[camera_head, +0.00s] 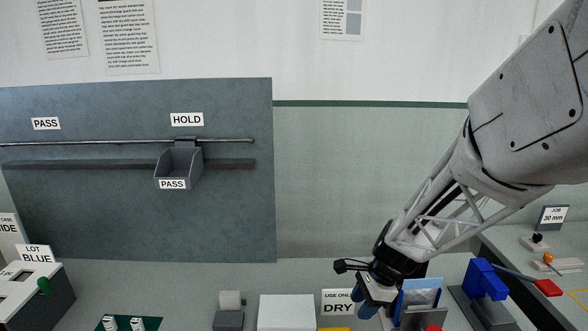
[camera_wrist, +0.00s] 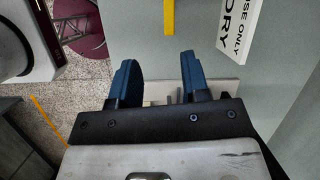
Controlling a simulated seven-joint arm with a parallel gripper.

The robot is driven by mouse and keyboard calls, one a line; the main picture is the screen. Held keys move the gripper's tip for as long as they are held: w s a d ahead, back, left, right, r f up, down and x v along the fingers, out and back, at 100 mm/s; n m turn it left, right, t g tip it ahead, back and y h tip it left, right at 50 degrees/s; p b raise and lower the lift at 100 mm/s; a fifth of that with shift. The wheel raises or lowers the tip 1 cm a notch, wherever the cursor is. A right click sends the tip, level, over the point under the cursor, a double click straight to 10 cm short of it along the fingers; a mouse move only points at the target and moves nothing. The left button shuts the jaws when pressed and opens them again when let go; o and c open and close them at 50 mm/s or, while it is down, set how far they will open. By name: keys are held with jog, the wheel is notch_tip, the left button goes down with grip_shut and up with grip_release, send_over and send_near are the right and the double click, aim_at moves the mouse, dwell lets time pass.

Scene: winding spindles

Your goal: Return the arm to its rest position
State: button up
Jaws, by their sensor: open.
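My arm reaches down from the upper right in the head view. My gripper (camera_head: 380,308) is at the bottom of the picture, pointing down, just right of a white sign reading USE ONLY DRY (camera_head: 338,302). In the wrist view the two blue fingers of my gripper (camera_wrist: 158,62) stand apart with a clear gap between them. Nothing is held in the gap. Part of the gripper is cut off by the lower edge of the head view.
A grey bin labelled PASS (camera_head: 179,166) hangs from a rail on the left panel. A blue clamp-like device (camera_head: 485,280) and a bluish upright board (camera_head: 420,294) stand close right of my gripper. A white block (camera_head: 286,312) stands left of the sign. A yellow strip (camera_wrist: 168,17) shows in the wrist view.

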jog(key=s+r+n+t+h, duration=0.1)
jog(key=s+r+n+h, duration=0.1)
jog(key=s+r+n, duration=0.6)
jog(key=s+d+r+n+t+h, duration=0.1)
jog(key=s+r+n+h, duration=0.1)
jog(key=s+r+n, duration=0.6)
jog(key=shift+s+r+t, duration=0.25)
jog(key=shift+s+t, duration=0.05)
jog(key=shift+s, duration=2.75)
dwell(1.3)
